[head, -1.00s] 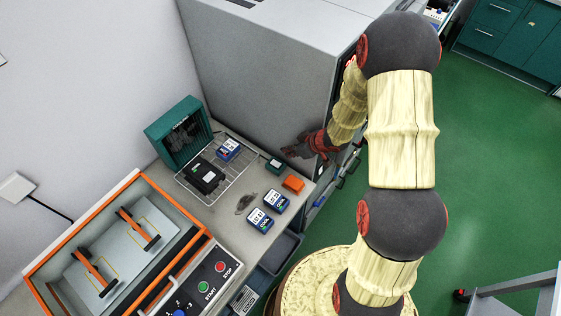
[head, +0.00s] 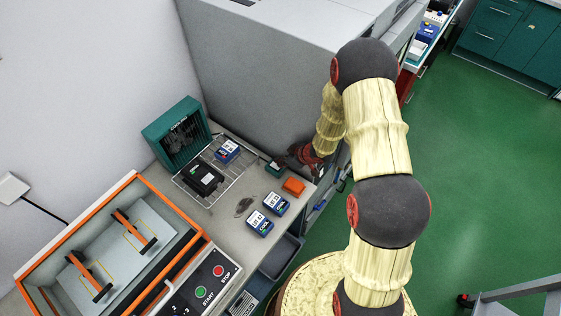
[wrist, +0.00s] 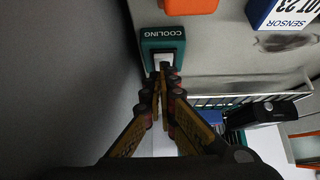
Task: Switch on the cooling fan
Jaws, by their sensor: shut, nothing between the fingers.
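The cooling fan (head: 176,134) is a teal box with a dark grille at the back left of the bench, against the wall. A small teal switch box (head: 274,169) stands near the grey cabinet; in the wrist view it is labelled COOLING (wrist: 163,34) and has a white part (wrist: 161,59) on its near side. My gripper (head: 286,161) is shut and empty, close beside the switch box. In the wrist view its closed fingertips (wrist: 161,72) lie right at the white part; I cannot tell whether they touch it. The fingertips partly hide the white part.
An orange block (head: 293,186) sits beside the switch box. A wire rack (head: 196,197) holds a black device and a blue-and-white box. Two labelled sensor boxes (head: 276,203) stand on the bench. The tall grey cabinet (head: 255,85) closes off the space behind my gripper.

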